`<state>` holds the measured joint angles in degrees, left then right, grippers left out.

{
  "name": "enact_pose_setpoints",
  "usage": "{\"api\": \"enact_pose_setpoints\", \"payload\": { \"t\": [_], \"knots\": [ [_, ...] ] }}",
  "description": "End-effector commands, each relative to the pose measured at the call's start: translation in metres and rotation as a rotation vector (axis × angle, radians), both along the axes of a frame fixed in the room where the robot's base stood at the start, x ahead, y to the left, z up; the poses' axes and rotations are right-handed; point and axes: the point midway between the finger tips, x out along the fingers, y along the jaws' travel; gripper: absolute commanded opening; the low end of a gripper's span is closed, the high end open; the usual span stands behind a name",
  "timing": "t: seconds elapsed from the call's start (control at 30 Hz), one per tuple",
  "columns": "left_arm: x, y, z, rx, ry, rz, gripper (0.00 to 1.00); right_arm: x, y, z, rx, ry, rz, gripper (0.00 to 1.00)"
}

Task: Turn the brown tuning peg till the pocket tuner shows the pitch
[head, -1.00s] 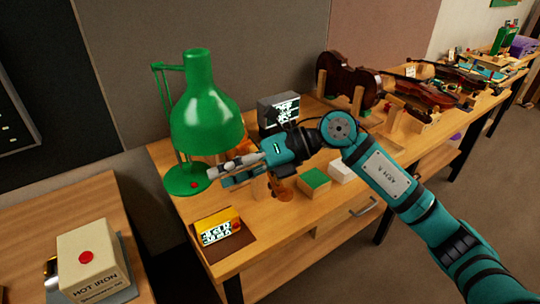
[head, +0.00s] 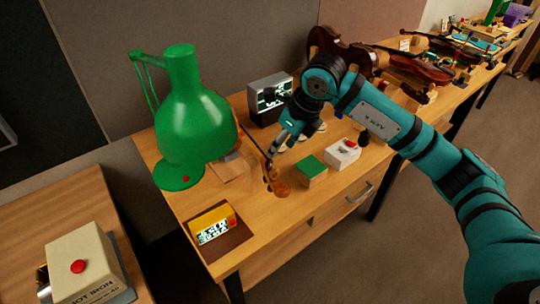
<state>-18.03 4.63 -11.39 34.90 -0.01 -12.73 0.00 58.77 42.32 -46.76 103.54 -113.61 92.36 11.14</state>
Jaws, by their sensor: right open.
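My right gripper (head: 269,157) is open and small in the head view. It points down, its tips by the upper part of an amber-brown upright piece (head: 281,188) on the bench. I cannot tell whether they touch. I cannot make out the brown tuning peg apart from this piece. A yellow box with a lit display and a red button (head: 212,222), which looks like the pocket tuner, lies on a brown mat (head: 232,241). Its display is too small to read. My left gripper is not in view.
A green lamp (head: 190,115) stands left of the gripper. A grey box with a lit screen (head: 270,98) stands behind. A green-topped block (head: 311,168) and a white box with a red button (head: 342,153) stand to the right. Violins (head: 415,68) lie further right.

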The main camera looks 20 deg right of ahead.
Motion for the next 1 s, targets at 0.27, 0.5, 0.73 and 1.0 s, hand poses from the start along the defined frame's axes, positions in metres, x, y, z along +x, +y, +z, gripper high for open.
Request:
{"api": "enact_pose_setpoints", "payload": {
  "t": [0.27, 0.5, 0.73, 1.0],
  "knots": [
    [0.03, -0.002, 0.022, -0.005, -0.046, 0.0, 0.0, 0.016, 0.013, -0.05, 0.001, 0.005, 0.002, 0.46],
    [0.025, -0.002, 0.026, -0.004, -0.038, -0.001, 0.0, 0.025, 0.018, -0.074, 0.001, 0.001, 0.0, 0.46],
    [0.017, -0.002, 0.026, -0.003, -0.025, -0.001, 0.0, 0.026, 0.019, -0.077, 0.001, 0.0, 0.001, 0.46],
    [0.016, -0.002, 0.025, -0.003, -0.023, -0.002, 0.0, 0.026, 0.019, -0.077, 0.001, 0.0, 0.0, 0.24]
  ]
}}
